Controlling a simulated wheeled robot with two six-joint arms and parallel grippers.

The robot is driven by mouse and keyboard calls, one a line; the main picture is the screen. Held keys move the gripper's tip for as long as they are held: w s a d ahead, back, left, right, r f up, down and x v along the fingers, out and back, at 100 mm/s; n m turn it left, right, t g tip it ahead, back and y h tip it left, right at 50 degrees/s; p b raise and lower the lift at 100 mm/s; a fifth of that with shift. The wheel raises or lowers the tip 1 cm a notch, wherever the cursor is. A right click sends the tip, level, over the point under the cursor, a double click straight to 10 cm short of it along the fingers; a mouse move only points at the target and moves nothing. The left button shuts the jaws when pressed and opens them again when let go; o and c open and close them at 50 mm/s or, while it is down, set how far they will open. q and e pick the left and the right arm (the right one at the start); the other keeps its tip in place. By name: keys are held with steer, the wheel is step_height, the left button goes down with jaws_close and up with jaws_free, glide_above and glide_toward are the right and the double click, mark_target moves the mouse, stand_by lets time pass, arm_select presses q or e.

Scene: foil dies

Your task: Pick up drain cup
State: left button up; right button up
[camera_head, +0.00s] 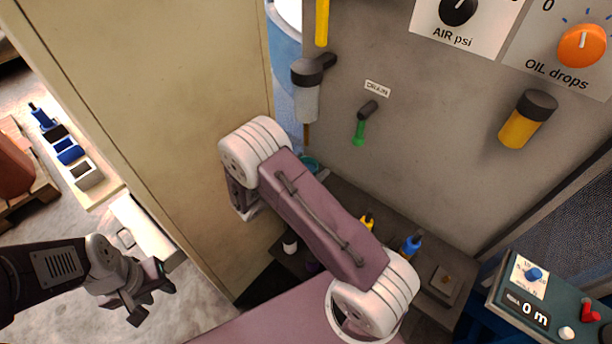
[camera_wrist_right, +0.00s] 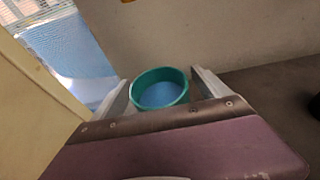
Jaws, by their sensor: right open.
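The drain cup (camera_wrist_right: 160,88) is a round teal-green cup with a blue inside, seen from above in the right wrist view. A small teal part of it (camera_head: 309,162) shows in the camera_head view, behind my right arm. My right gripper (camera_wrist_right: 161,92) is open, with one pale finger on each side of the cup. I cannot tell whether either finger touches it. In the camera_head view my right arm hides this gripper. My left gripper (camera_head: 150,296) is low at the left, away from the cup, with its dark fingers apart and nothing between them.
A grey panel (camera_head: 420,150) stands behind, with a green-tipped drain lever (camera_head: 363,125) and a grey filter bowl (camera_head: 306,95). A beige cabinet wall (camera_head: 150,100) stands close on the left. Yellow (camera_head: 367,221) and blue (camera_head: 411,245) items stand on the dark shelf right of my arm.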

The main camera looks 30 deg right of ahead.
steer(key=shift+x, duration=1.05)
steer(key=shift+a, duration=0.15)
steer(key=c, duration=1.7)
steer(key=shift+o, duration=0.2)
steer(key=s+d+r, duration=0.3)
steer(key=s+r, duration=0.8)
steer(key=shift+s+p, duration=0.15)
steer(key=shift+p, duration=0.2)
